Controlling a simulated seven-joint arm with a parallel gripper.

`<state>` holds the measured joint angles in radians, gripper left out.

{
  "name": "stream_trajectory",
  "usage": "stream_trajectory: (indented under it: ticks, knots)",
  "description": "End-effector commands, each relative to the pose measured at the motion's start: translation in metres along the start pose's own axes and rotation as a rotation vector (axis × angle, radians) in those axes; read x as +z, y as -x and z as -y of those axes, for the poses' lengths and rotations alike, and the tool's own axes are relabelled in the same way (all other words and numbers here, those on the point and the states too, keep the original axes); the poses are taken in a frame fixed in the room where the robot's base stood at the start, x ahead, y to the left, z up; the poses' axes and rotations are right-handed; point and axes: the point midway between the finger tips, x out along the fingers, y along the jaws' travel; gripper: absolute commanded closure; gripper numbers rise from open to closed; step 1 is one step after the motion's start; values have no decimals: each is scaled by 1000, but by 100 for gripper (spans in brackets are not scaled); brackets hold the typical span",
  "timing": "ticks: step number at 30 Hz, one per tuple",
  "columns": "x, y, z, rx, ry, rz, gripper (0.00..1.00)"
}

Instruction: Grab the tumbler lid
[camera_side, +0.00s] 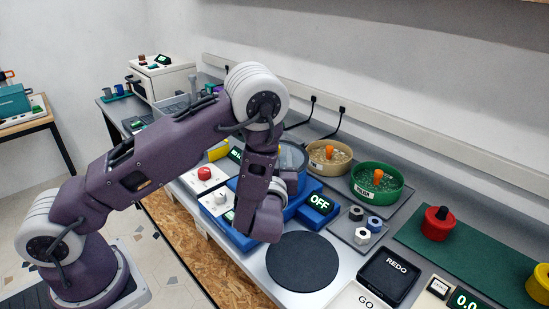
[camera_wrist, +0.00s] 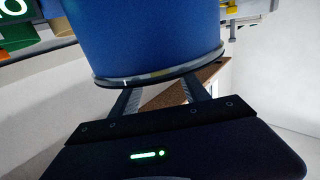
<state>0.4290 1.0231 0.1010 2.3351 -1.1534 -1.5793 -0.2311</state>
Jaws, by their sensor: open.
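A large blue round thing (camera_wrist: 145,35) with a clear, pale rim fills the upper middle of the wrist view. I cannot tell if it is the tumbler lid. In the side view a clear, blue-tinted round vessel (camera_side: 293,156) stands on the blue machine (camera_side: 301,207), partly hidden behind my arm. No separate lid can be made out. My gripper (camera_wrist: 160,88) is open, its two fingers apart beside the rim of the blue thing, which hides their tips. Nothing shows held between them. In the side view my fingers are hidden by my wrist.
A black round mat (camera_side: 302,261) lies in front of the machine. A tan bowl (camera_side: 329,156) and a green bowl (camera_side: 377,183) stand behind it. A small tray (camera_side: 343,231) of knobs and a REDO button (camera_side: 388,276) are to the right. A red knob (camera_side: 205,173) is to the left.

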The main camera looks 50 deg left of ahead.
Motion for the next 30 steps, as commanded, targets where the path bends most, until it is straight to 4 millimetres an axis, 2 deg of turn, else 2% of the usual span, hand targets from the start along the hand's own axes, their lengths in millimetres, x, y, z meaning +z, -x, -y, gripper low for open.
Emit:
stream_trajectory:
  ticks: [12, 19, 20, 27, 30]
  knots:
    - [-1, -66, 2, -3, 2, -1, 46]
    - [-1, -69, 2, 0, -1, 1, 46]
    - [-1, -69, 2, 0, -1, 1, 50]
    - [-1, -68, 2, 0, 0, 1, 97]
    - [-1, -68, 1, 0, 0, 1, 100]
